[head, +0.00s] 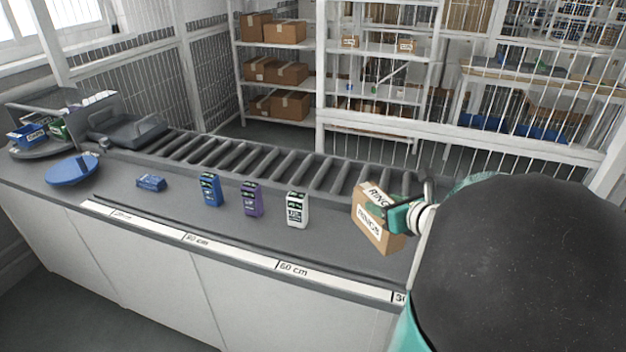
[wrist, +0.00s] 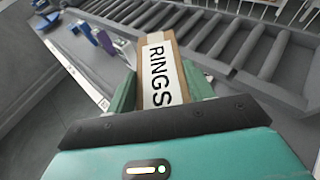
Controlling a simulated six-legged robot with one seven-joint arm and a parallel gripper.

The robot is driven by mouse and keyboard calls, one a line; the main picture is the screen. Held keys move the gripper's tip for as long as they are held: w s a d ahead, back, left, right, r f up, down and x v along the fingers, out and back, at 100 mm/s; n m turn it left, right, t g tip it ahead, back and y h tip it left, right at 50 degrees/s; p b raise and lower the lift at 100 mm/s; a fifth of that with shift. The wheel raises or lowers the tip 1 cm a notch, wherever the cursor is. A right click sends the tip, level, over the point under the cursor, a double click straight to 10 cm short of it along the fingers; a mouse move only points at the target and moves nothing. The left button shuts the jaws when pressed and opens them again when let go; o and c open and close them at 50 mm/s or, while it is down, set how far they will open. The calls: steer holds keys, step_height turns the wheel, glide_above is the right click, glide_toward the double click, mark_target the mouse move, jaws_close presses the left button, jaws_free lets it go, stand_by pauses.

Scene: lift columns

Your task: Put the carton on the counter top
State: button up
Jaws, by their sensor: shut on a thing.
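The carton (head: 377,232) is a brown box with a white label reading RINGS. My gripper (head: 392,212) is shut on it at the right end of the counter, in front of the roller conveyor. In the wrist view the carton (wrist: 158,75) sits between the two green fingers of my gripper (wrist: 160,95). In the head view it is slightly tilted. I cannot tell whether its bottom edge touches the counter top (head: 330,245). My dark arm link hides the right end of the counter.
A white box (head: 298,209), a purple box (head: 251,199) and a blue box (head: 211,189) stand on the counter left of the carton. A small blue box (head: 151,183) lies farther left. The roller conveyor (head: 270,165) runs behind. A measuring strip (head: 235,252) marks the front edge.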

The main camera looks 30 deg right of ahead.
steer(key=w+d+f, duration=0.4)
steer(key=d+f, duration=0.1)
steer(key=f, duration=0.5)
steer(key=shift+w+d, duration=0.25)
steer(key=shift+d, duration=0.15)
steer(key=shift+f, duration=0.15)
steer(key=o, duration=1.6)
steer(key=shift+c, duration=0.2)
steer(key=v, duration=1.2)
